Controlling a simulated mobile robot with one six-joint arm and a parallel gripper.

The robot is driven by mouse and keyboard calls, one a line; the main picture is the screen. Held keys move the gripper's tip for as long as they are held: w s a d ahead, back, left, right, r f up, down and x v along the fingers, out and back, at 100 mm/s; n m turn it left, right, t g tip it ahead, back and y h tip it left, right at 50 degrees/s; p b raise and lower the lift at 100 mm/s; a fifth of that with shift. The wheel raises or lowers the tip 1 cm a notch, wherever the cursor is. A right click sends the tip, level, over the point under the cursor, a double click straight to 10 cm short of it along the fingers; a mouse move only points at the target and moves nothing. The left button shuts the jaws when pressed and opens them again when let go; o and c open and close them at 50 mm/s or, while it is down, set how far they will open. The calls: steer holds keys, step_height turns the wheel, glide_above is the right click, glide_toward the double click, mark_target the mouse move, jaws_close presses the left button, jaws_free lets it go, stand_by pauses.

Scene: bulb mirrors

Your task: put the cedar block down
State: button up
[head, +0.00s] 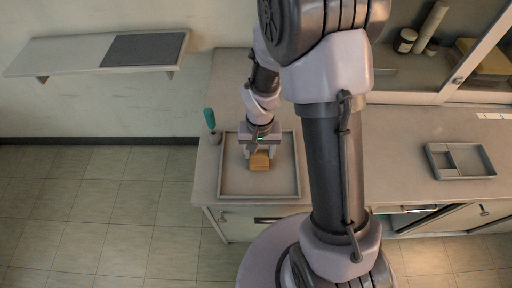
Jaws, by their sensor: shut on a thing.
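The cedar block (260,162) is a small tan-orange wooden block in the head view. My gripper (259,153) points down and is shut on it, with the jaws at the block's far part. The block is over a shallow grey tray (231,184) on the left end of the counter. I cannot tell whether the block touches the tray floor or hangs just above it. The rest of the tray floor that shows is bare.
A green-handled tool in a small holder (211,122) stands just left of the tray. A divided grey tray (459,160) is at the counter's right. A wall shelf (70,56) is at the upper left. Jars (405,41) stand in the cabinet behind. The counter between the trays is partly hidden by my arm.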

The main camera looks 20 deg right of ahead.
steer(key=shift+s+f, duration=0.1)
steer(key=shift+f, duration=0.05)
steer(key=o, duration=1.4)
